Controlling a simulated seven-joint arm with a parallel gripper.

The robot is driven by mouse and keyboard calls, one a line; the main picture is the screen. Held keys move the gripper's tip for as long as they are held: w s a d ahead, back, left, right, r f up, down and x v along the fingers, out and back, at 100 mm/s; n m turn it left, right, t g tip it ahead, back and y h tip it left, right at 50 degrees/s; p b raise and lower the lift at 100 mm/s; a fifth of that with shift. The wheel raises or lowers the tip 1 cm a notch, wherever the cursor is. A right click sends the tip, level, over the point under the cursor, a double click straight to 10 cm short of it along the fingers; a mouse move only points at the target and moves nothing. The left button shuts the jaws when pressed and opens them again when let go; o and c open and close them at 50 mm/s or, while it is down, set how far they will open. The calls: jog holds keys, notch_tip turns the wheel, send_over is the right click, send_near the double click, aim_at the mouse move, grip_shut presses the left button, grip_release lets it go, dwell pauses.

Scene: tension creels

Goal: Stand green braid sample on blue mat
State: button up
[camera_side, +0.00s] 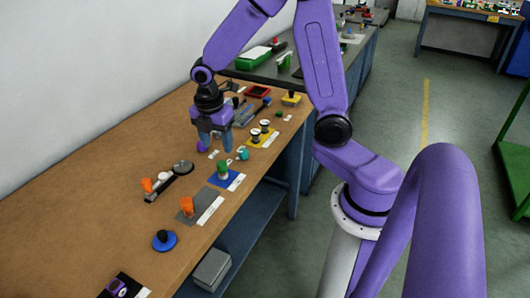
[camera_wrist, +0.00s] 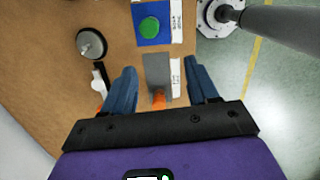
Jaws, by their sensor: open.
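In the wrist view the green round top (camera_wrist: 150,26) lies within the blue mat (camera_wrist: 140,10), ahead of my fingers. My gripper (camera_side: 213,140) is open and empty, raised above the table. In the wrist view, the fingers of my gripper (camera_wrist: 162,88) are spread on either side of an orange piece (camera_wrist: 159,97) by the grey mat (camera_wrist: 157,68), apart from the green sample.
A dark disc device (camera_side: 182,167) with an orange piece (camera_side: 147,185) lies left of the blue mat. A yellow mat (camera_side: 271,137) with spools lies farther back. A blue round knobbed piece (camera_side: 164,241) is nearer the front. Bare table is free at left.

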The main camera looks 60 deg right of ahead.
jog(key=s+a+r+m+y, duration=0.1)
jog(key=s+a+r+m, duration=0.1)
jog(key=s, duration=0.9)
jog(key=s+a+r+m, duration=0.3)
jog(key=s+a+m, duration=0.1)
jog(key=s, duration=0.8)
jog(key=shift+s+r+y, duration=0.2)
jog(key=shift+s+y, duration=0.05)
jog(key=shift+y, duration=0.15)
jog(key=shift+a, duration=0.1)
